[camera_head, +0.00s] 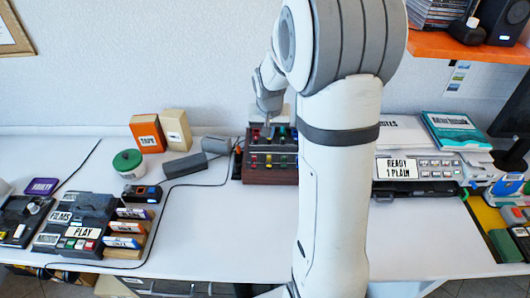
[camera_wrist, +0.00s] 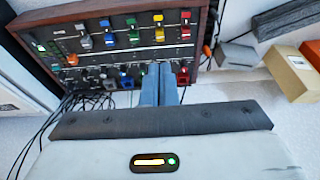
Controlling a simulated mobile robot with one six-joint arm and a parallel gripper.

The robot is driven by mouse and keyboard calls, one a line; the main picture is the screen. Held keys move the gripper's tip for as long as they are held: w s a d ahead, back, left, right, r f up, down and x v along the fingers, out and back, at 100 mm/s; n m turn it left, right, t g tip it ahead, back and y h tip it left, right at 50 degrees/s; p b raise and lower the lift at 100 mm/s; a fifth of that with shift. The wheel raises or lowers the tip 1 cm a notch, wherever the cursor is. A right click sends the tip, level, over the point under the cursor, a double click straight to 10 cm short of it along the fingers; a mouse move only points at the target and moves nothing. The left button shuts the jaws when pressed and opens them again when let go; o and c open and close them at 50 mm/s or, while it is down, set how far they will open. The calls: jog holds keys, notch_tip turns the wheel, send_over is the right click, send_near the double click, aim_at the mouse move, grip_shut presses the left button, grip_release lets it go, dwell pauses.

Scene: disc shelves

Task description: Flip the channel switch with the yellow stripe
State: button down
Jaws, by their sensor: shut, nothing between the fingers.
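The dark switch panel with reddish-brown wooden edges (camera_head: 268,177) stands on the desk at the middle in the head view, partly behind my arm. In the wrist view the panel (camera_wrist: 70,22) fills the upper left, with several coloured switches in rows. A switch with a yellow stripe (camera_wrist: 158,18) is in the upper row, between a green-marked switch (camera_wrist: 133,31) and a red-marked one (camera_wrist: 185,22). My gripper (camera_wrist: 161,68) is shut and empty, its tips over the lower row, below the yellow-striped switch in the picture. I cannot tell whether they touch the panel.
Dark cables (camera_wrist: 82,100) run along the panel's edge in the wrist view. The desk in front is clear.

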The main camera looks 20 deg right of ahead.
dwell(0.3)
jog(key=p, duration=0.1)
send_over(269, 163)
jog(key=f, duration=1.2)
jog(key=shift+s+a, duration=0.15)
jog(key=shift+s, duration=0.2)
jog(key=shift+f, duration=0.8)
